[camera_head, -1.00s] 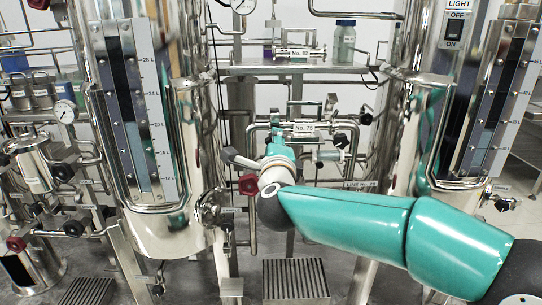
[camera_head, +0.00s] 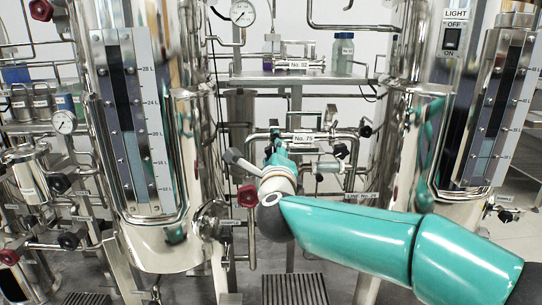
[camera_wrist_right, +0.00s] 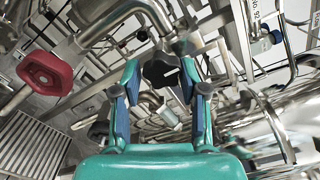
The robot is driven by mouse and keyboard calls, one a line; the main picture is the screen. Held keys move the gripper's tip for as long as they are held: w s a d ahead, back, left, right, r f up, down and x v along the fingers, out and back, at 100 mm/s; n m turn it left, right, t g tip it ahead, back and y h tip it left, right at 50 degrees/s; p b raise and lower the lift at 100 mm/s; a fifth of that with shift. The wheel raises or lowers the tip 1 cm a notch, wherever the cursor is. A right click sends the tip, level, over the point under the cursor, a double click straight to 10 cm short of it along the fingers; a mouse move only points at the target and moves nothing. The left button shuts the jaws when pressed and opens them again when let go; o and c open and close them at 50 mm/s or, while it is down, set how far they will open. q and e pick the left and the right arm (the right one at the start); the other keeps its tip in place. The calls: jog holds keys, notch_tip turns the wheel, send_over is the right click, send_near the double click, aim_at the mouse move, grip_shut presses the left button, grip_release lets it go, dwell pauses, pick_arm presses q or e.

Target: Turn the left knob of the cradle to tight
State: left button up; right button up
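A metal assembly with a tag reading "No. 75" (camera_head: 304,138) stands at the middle, between the two tanks. I take it for the cradle, but cannot be sure. Black knobs (camera_head: 341,150) show on its right; its left end is largely hidden behind my right gripper (camera_head: 273,148). In the right wrist view, my right gripper (camera_wrist_right: 160,98) is open, with its blue-padded fingers apart. A black knob (camera_wrist_right: 160,70) with a white mark shows between and just beyond the fingertips; contact cannot be told. My left gripper is not in view.
A red handwheel (camera_head: 247,196) is close left of my right wrist, and shows in the wrist view (camera_wrist_right: 45,73). Steel tanks (camera_head: 150,240) stand on both sides. A shelf (camera_head: 300,80) with a bottle (camera_head: 343,55) is above. Pipes crowd the surroundings.

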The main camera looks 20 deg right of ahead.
jog(key=shift+o, duration=1.2)
jog(key=shift+f, duration=0.1)
jog(key=v, duration=1.2)
jog(key=shift+d, duration=0.1)
